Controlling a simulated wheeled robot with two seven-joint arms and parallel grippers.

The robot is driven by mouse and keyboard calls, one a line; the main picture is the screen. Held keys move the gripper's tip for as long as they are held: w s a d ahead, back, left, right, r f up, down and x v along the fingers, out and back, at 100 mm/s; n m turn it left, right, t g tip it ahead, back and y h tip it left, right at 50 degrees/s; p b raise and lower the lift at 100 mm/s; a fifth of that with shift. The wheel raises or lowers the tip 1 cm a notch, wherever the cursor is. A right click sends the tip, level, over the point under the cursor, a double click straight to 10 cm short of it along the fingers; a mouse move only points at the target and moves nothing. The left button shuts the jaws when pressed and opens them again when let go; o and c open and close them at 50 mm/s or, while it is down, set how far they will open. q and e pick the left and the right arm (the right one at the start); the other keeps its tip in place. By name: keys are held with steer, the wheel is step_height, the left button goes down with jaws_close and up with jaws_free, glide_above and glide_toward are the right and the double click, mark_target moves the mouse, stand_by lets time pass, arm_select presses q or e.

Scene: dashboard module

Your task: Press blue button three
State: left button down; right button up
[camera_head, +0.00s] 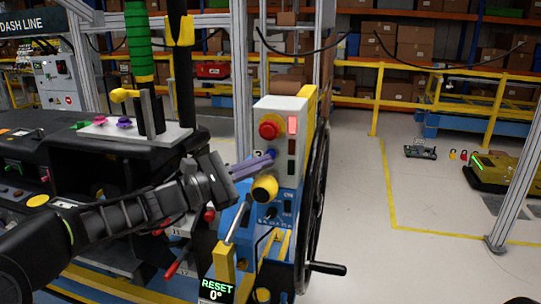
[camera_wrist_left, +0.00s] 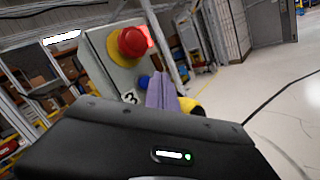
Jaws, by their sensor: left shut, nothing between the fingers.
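A white control box (camera_head: 289,106) stands on a blue stand, with a red mushroom button (camera_head: 268,129) on its face and a lit red lamp (camera_head: 292,125) beside it. The blue button (camera_head: 271,153) is small, below the red one, and partly covered by my left gripper's tip. In the left wrist view the blue button (camera_wrist_left: 144,81) sits beside a plate marked 3 (camera_wrist_left: 130,97). My left gripper (camera_head: 269,159), with purple fingers, is shut and empty. Its tips (camera_wrist_left: 160,84) are right by the blue button; I cannot tell whether they touch. My right gripper is not in view.
A large black handwheel (camera_head: 317,195) with a crank handle stands right of the box. A black dashboard module (camera_head: 110,165) lies left, behind my left arm. The floor at the right is mostly open.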

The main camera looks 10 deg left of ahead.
arm_select(q)
steer(key=shift+w, duration=0.1)
stand_by(0.5)
steer(key=shift+w, duration=0.35)
steer(key=shift+w, duration=0.4)
stand_by(0.6)
stand_by(0.4)
steer(key=shift+s+b, duration=0.4)
steer(key=shift+s, duration=0.45)
